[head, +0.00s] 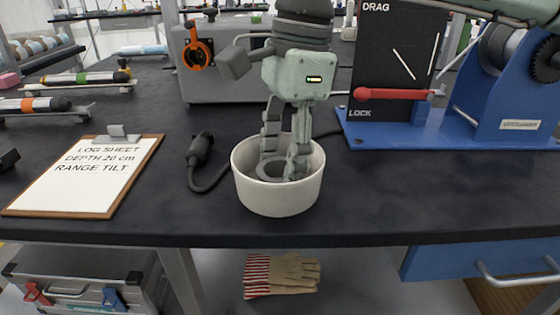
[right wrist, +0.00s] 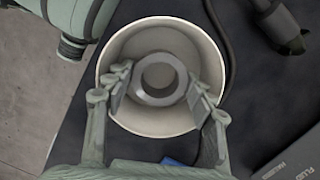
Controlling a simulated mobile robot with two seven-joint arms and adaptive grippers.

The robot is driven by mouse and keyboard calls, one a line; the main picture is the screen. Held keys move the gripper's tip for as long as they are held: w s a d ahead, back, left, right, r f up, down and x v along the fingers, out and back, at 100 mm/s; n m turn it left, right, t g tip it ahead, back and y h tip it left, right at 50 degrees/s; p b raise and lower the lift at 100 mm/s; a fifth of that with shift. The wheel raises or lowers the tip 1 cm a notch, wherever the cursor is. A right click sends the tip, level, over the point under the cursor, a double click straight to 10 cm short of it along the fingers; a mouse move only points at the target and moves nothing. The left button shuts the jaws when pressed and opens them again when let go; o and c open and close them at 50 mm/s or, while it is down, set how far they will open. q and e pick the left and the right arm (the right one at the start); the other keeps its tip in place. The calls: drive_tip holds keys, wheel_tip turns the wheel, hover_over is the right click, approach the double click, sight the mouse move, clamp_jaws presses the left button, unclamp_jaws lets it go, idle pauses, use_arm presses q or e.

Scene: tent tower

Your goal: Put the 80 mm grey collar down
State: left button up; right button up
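The grey collar (right wrist: 160,78) is a thick ring with a round hole. It is inside the white bowl (head: 278,198), low down near the bowl's floor. In the head view the collar (head: 268,169) is partly hidden by the fingers and the bowl's near wall. My right gripper (head: 283,165) reaches down into the bowl. In the right wrist view its two fingers (right wrist: 160,88) lie against opposite sides of the collar, with no clear gap. Whether the collar touches the bowl's floor cannot be told. My left gripper is not in view.
A clipboard (head: 90,170) and a black cable plug (head: 200,150) lie left of the bowl. A grey box with an orange switch (head: 198,50) stands behind. The black DRAG/LOCK panel (head: 390,60) and blue winch (head: 510,90) stand right. The bench's front edge is close to the bowl.

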wheel_tip(320, 180, up, 12)
drive_tip(key=d, duration=0.1)
drive_tip(key=shift+w+d, duration=0.35)
idle(0.4)
drive_tip(key=shift+r, duration=0.1)
